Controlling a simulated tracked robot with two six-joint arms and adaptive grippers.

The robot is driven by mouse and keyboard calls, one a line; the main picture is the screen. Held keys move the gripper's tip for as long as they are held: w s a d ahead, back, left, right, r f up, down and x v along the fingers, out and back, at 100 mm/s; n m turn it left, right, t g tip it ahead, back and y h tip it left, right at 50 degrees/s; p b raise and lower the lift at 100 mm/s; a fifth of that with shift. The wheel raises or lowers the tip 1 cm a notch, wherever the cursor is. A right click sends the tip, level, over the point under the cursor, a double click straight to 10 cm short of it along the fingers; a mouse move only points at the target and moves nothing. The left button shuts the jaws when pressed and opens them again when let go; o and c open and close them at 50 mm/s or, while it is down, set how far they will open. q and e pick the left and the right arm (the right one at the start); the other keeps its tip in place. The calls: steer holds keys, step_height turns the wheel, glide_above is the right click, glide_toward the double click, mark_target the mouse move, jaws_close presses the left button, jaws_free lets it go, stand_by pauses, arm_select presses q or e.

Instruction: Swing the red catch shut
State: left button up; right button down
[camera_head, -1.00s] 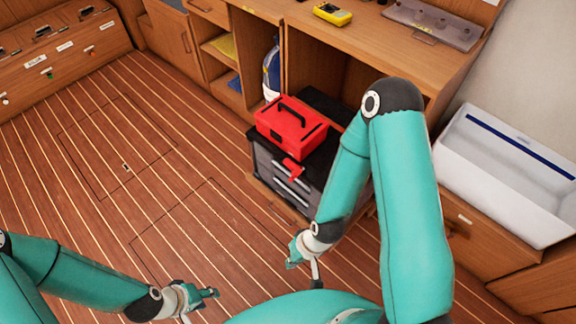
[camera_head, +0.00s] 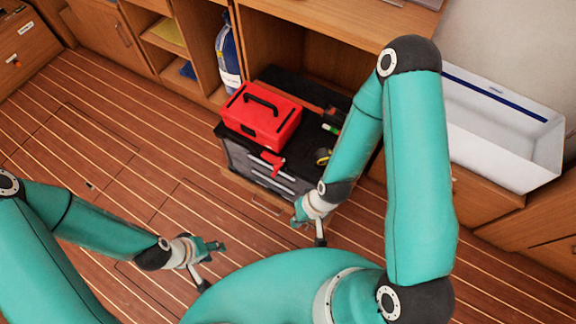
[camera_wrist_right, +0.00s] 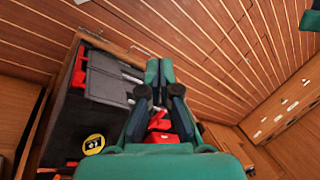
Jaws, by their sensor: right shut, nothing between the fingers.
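The red catch (camera_head: 273,162) juts out from the upper front of a dark tool chest (camera_head: 240,158) with grey drawers. A red toolbox (camera_head: 262,122) with a black handle sits on top of the chest. My right gripper (camera_head: 300,210) is shut and empty, in front of and below the catch in the head view, apart from it. In the right wrist view its fingers (camera_wrist_right: 159,72) are together, and a red part (camera_wrist_right: 158,122) shows behind them, partly hidden. My left gripper (camera_head: 213,247) hangs over the floor to the left, clear of the chest; its opening is unclear.
A blue bottle (camera_head: 228,60) stands in the shelf behind the chest. A yellow and black tape (camera_head: 323,156) lies on the chest top, also in the wrist view (camera_wrist_right: 93,144). A white bin (camera_head: 500,130) is at right.

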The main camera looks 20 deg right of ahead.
steer(key=w+d+f+m+t+y+b, duration=0.1)
steer(key=w+d+f+m+t+b, duration=0.1)
steer(key=b, duration=0.6)
steer(key=w+d+f+m+t+y+b, duration=0.2)
steer(key=w+d+t+b, duration=0.2)
steer(key=w+d+b, duration=0.2)
steer(key=w+d+f+m+t+y+b, duration=0.1)
steer(key=w+d+t+b, duration=0.3)
steer(key=b, duration=0.6)
steer(key=shift+w+d+f+m+b, duration=0.15)
steer(key=shift+w+f+m, duration=0.15)
steer(key=shift+w, duration=0.3)
steer(key=shift+w+d+f+m+b, duration=0.15)
steer(key=shift+w+f+m, duration=0.15)
steer(key=shift+w, duration=0.25)
steer(key=s+y+b, duration=0.1)
steer(key=s+d+y+b, duration=0.1)
steer(key=b, duration=0.1)
steer(key=s+y+b, duration=0.1)
steer(key=s+b, duration=0.1)
steer(key=shift+s+d+r, duration=0.1)
steer(key=shift+d+r, duration=0.1)
steer(key=shift+r, duration=0.15)
